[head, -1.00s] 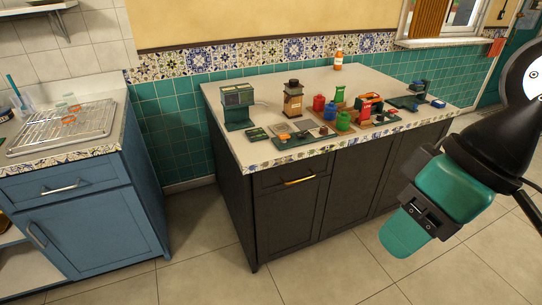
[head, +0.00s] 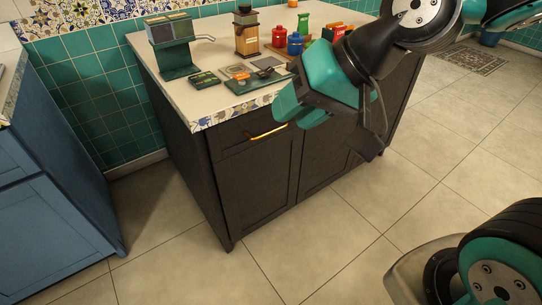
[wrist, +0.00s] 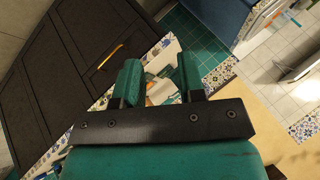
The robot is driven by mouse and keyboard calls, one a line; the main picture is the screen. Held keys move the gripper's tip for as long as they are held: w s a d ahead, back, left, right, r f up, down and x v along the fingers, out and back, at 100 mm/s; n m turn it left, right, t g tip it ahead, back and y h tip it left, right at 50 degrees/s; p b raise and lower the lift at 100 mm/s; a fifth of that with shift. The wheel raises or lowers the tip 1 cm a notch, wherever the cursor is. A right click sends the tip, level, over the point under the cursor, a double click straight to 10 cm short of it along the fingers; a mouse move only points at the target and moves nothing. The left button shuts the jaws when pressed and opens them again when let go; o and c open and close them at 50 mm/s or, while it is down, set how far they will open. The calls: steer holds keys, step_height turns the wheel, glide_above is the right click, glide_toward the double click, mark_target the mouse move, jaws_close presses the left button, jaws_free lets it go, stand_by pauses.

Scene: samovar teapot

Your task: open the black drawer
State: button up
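The black drawer (head: 232,139) is at the top of the dark cabinet, under the counter edge, and looks closed. Its gold bar handle (head: 268,132) runs along the upper part of the drawer front. In the wrist view, the handle (wrist: 110,57) shows to the left of the fingers, on the dark drawer front (wrist: 92,48). My gripper (head: 287,108) has teal fingers and is just right of the handle in the head view, in front of the counter edge. In the wrist view, the fingers (wrist: 160,74) are apart with nothing held between them. The handle is not between them.
The counter (head: 205,105) above holds a green coffee machine (head: 172,50), a grinder (head: 246,32), a teal tray (head: 250,82) and several small canisters. A blue cabinet (head: 45,215) stands at the left. The tiled floor (head: 300,240) before the dark cabinet is clear.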

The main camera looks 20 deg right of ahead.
steer(key=w+d+f+m+t+b, duration=0.2)
steer(key=w+f+m+t+b, duration=0.15)
steer(key=f+b, duration=0.45)
steer(key=w+d+f+m+t+b, duration=0.2)
steer(key=w+f+m+b, duration=0.25)
steer(key=f+b, duration=0.45)
steer(key=m+t+h+p, duration=0.2)
steer(key=m+t, duration=0.3)
steer(key=m, duration=0.1)
glide_toward(272, 132)
steer(key=p+x, duration=0.3)
steer(key=x, duration=0.7)
steer(key=shift+w+a+f, duration=0.1)
steer(key=shift+w+a, duration=0.05)
steer(key=shift+w, duration=0.1)
jaws_close()
